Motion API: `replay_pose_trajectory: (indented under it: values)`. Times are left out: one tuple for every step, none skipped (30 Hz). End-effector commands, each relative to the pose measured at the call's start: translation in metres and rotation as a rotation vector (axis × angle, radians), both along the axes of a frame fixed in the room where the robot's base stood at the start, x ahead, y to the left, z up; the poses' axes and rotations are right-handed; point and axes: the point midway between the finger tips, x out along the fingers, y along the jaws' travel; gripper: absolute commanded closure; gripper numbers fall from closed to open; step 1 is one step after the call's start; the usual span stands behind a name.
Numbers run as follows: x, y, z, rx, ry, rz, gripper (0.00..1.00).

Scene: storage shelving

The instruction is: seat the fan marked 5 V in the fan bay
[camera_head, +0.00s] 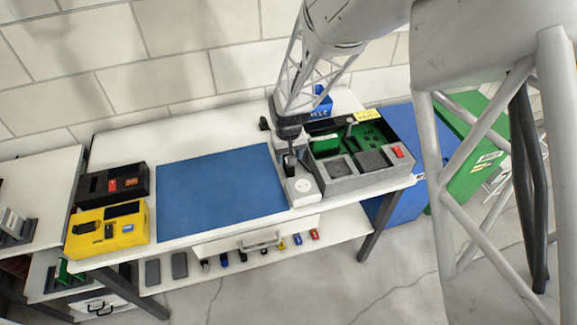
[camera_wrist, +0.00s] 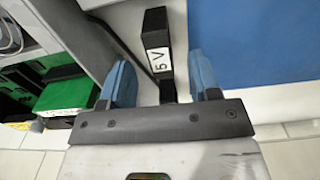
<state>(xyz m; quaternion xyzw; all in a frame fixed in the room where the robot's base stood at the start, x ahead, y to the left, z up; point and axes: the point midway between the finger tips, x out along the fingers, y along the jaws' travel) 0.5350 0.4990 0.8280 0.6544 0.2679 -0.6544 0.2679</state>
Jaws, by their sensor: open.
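The black fan with a white "5 V" label (camera_wrist: 157,45) stands between the blue fingers of my open gripper (camera_wrist: 162,72) in the wrist view. In the head view my gripper (camera_head: 290,150) is down at the table, just left of the grey open unit (camera_head: 345,184), and mostly hides the fan. The unit holds a green board (camera_head: 368,134) and square recesses, one grey (camera_head: 338,168) and one dark (camera_head: 372,160). I cannot tell which is the fan bay.
A white socket block (camera_head: 302,187) stands close in front of my gripper. A blue mat (camera_head: 222,190) lies to the left, clear. Yellow (camera_head: 108,245) and black (camera_head: 90,192) trays sit at the left end. A blue bin (camera_head: 322,105) stands behind the unit.

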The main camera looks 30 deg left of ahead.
Motion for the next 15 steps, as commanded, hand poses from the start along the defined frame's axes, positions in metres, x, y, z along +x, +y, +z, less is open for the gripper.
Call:
replay_pose_trajectory:
  values:
    - [0.000, 0.000, -0.004, -0.001, 0.001, 0.000, 0.44]
    - [0.000, 0.000, -0.007, -0.001, 0.001, 0.000, 0.44]
    - [0.000, 0.000, -0.011, -0.002, 0.002, 0.000, 0.44]
    - [0.000, 0.000, -0.014, -0.001, 0.001, 0.000, 0.44]
    - [0.000, 0.000, -0.017, -0.001, 0.001, 0.000, 0.44]
    - [0.000, 0.000, -0.021, -0.001, 0.001, 0.000, 0.44]
    - [0.000, 0.000, -0.024, -0.001, 0.001, 0.000, 0.44]
    - [0.000, 0.000, -0.027, -0.001, 0.001, 0.000, 0.44]
    - [0.001, 0.000, -0.032, -0.001, 0.001, 0.000, 0.44]
    - [0.001, 0.000, -0.035, -0.001, 0.001, 0.000, 0.44]
    - [0.001, 0.000, -0.038, -0.001, 0.001, 0.000, 0.44]
    - [0.001, 0.000, -0.041, -0.001, 0.001, 0.000, 0.44]
    - [0.001, 0.000, -0.043, -0.001, 0.001, 0.000, 0.44]
    - [0.001, 0.000, -0.044, -0.001, 0.001, 0.000, 0.44]
    - [0.001, 0.000, -0.046, 0.000, 0.000, 0.000, 0.44]
